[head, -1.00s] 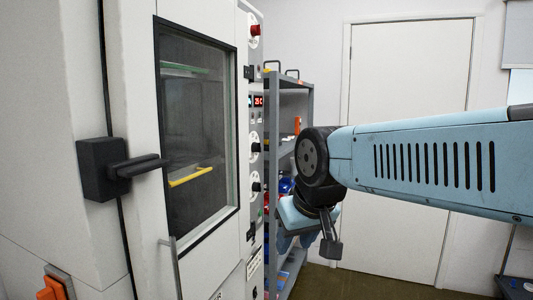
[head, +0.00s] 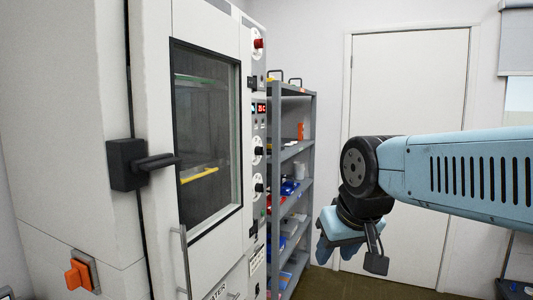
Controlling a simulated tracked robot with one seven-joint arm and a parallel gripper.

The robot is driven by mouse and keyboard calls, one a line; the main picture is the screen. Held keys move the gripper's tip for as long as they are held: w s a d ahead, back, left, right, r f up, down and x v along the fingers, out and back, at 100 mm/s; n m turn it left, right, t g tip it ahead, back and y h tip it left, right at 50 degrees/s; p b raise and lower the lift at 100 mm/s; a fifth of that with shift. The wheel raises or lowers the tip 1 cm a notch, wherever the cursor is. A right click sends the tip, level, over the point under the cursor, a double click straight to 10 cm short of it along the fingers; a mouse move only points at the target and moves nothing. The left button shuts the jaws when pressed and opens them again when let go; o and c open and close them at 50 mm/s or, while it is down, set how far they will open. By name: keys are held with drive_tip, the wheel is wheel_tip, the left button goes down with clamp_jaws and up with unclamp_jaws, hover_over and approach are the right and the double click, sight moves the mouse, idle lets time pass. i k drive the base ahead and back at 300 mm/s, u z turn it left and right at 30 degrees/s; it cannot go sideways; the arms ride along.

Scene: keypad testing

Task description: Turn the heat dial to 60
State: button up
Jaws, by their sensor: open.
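Two dials with dark knobs and white scales sit on the narrow control panel of a tall white oven-like cabinet (head: 150,60): an upper dial (head: 258,151) and a lower dial (head: 258,188). I see them nearly edge-on, so their scales and settings are unreadable, and I cannot tell which is the heat dial. A small red display (head: 261,108) is lit above them. My gripper (head: 325,250) hangs below the wrist, pointing down and left, open and apparently empty. It is right of the panel and lower than both dials, touching nothing visible. Its fingertips are partly hidden by the wrist.
A red button (head: 258,43) is at the panel's top. The windowed door (head: 207,130) has a black latch (head: 126,165). An orange switch (head: 78,275) is low on the left. A grey shelf rack (head: 311,150) stands beyond the panel, before a closed white door (head: 405,90).

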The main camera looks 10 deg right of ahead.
sight(259, 150)
drive_tip(key=z, duration=0.1)
drive_tip(key=i, duration=1)
drive_tip(key=u, duration=0.1)
